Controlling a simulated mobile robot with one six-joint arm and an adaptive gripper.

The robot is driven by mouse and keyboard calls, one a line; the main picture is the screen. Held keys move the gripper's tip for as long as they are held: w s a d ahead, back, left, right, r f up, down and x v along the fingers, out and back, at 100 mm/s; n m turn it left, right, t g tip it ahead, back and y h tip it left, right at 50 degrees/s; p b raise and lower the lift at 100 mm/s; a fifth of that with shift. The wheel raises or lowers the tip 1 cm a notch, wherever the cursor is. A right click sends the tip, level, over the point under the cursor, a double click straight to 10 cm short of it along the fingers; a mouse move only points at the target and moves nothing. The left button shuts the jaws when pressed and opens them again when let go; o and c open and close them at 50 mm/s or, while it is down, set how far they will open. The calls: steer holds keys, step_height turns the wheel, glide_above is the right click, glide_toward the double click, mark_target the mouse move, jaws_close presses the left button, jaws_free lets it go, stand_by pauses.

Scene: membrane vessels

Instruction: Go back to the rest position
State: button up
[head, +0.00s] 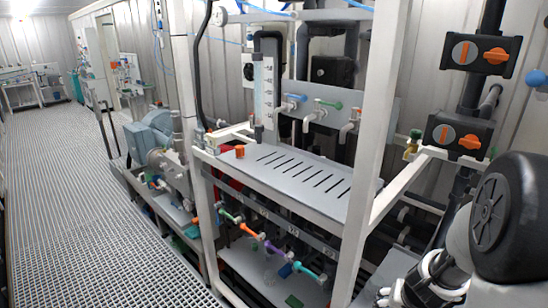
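My arm shows at the lower right, with a large dark round joint cap and white links. The part at its lower left end, which looks like my gripper (408,292), is dark and silver and cut by the bottom edge of the view. Its fingers are too small and partly hidden to tell whether they are open or shut. I see nothing clearly held in it. It is in front of the right part of the white frame rack (362,140), and I cannot tell whether it touches anything.
A slotted grey shelf (300,182) sits in the rack, with colored-handled valves (265,240) below. Black valves with orange handles (482,55) are on pipes above my arm. A clear flow meter (264,95) stands behind the shelf. The grated walkway (75,200) at left is free.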

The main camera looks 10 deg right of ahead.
steer(key=s+a+r+n+t+y, duration=0.15)
steer(key=a+r+n, duration=0.25)
steer(key=a+r, duration=1.05)
steer(key=s+a+r+n, duration=0.1)
steer(key=s+a+r, duration=0.2)
steer(key=s, duration=0.4)
steer(key=s+a+r+n+g, duration=0.1)
steer(key=s+a+r, duration=0.2)
steer(key=s, duration=0.5)
steer(key=shift+a, duration=0.7)
